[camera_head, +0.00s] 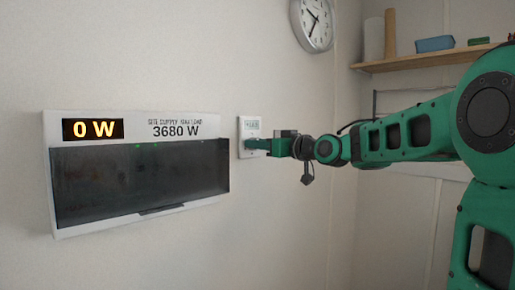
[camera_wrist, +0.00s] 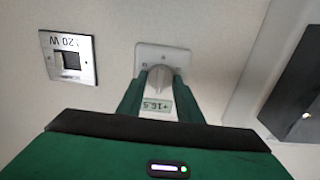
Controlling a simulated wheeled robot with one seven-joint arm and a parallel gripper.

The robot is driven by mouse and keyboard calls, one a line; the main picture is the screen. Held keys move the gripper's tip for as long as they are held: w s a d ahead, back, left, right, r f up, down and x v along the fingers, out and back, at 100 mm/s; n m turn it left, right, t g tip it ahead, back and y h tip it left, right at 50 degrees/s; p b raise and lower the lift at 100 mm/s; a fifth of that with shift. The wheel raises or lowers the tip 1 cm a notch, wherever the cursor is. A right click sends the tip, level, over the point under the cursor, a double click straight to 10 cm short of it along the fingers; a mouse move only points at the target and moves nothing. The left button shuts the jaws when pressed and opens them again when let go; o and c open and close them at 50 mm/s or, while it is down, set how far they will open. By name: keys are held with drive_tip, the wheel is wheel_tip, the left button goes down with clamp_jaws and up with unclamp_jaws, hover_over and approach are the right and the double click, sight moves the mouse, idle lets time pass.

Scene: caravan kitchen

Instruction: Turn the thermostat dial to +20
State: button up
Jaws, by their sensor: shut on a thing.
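The thermostat (camera_head: 251,124) is a small white plate on the wall, right of the supply panel; my gripper (camera_head: 250,145) covers its lower part in the head view. In the wrist view the thermostat (camera_wrist: 146,51) appears upside down, and its display (camera_wrist: 157,104) reads about +16.5. The pale round dial (camera_wrist: 159,80) sits between my two green fingers. My gripper (camera_wrist: 160,77) is shut on the dial, one finger on each side.
A white supply panel (camera_head: 135,122) with a dark cover reads 0 W and 3680 W. A metal switch plate (camera_wrist: 69,58) is beside the thermostat in the wrist view. A clock (camera_head: 313,22) hangs above, and a shelf (camera_head: 420,57) is at right.

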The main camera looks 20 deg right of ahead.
drive_tip(key=shift+m, duration=0.3)
drive_tip(key=shift+d+f+m, duration=0.1)
drive_tip(key=shift+f+m, duration=0.05)
drive_tip(key=shift+m, duration=3.75)
drive_tip(key=shift+d+f+m, duration=0.15)
drive_tip(key=shift+f+m, duration=0.05)
drive_tip(key=shift+m, duration=3.7)
drive_tip(key=shift+d+f+m, duration=0.1)
drive_tip(key=shift+f+m, duration=0.05)
drive_tip(key=shift+m, duration=3.75)
drive_tip(key=o, duration=0.9)
drive_tip(key=shift+w, duration=0.1)
drive_tip(key=shift+o, duration=0.6)
drive_tip(key=shift+a, duration=0.1)
